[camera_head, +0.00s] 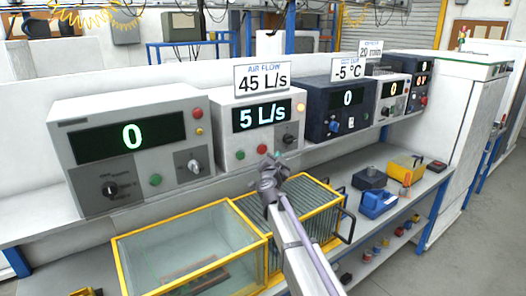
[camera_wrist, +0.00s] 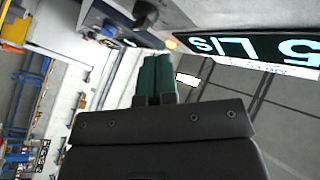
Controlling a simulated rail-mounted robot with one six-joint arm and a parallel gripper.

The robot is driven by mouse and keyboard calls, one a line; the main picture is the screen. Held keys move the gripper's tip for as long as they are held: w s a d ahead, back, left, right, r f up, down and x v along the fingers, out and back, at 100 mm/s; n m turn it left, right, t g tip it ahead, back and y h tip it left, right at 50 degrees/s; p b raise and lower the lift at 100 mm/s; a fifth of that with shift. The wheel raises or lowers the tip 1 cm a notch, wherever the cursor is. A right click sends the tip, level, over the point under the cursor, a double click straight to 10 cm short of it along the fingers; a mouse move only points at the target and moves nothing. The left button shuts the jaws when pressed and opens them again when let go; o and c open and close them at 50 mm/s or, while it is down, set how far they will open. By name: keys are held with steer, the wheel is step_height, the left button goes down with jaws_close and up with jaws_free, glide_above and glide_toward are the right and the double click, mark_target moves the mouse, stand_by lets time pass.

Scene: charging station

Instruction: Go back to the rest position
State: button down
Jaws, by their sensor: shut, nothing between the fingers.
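My gripper (camera_head: 270,170) is in front of the lower edge of the air flow unit (camera_head: 228,145) in the head view. In the wrist view its two green-tipped fingers (camera_wrist: 154,78) are together, with nothing between them. The air flow unit's display reads 5 L/s, and the sign (camera_head: 262,77) above it reads 45 L/s. The same display shows upside down in the wrist view (camera_wrist: 275,47). My arm reaches in from the lower right of the head view. Whether the gripper touches the unit cannot be told.
A grey unit (camera_head: 155,185) reading 0 stands left, and a dark blue unit (camera_head: 322,98) stands right. A yellow-framed glass box (camera_head: 180,215) and a ribbed yellow-framed box (camera_head: 325,205) sit below. Blue (camera_head: 378,205) and yellow (camera_head: 405,160) items lie on the lower bench. Floor at right is clear.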

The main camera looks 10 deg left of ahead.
stand_by(0.4)
steer(key=s+d+f+n+g, duration=0.2)
steer(key=s+d+f+g, duration=0.4)
steer(key=s, duration=0.7)
steer(key=s+d+f+n+g, duration=0.3)
steer(key=s+d+f+g, duration=0.4)
steer(key=s+d, duration=0.3)
steer(key=s+d+f+n+g+y, duration=0.1)
steer(key=s+d+f+n+g, duration=0.2)
steer(key=s, duration=1.5)
steer(key=d+f+g, duration=0.3)
steer(key=d, duration=0.2)
steer(key=shift+d+f+g, duration=0.15)
steer(key=shift+f+g, duration=0.15)
steer(key=shift+f, duration=0.05)
steer(key=shift+w, duration=0.1)
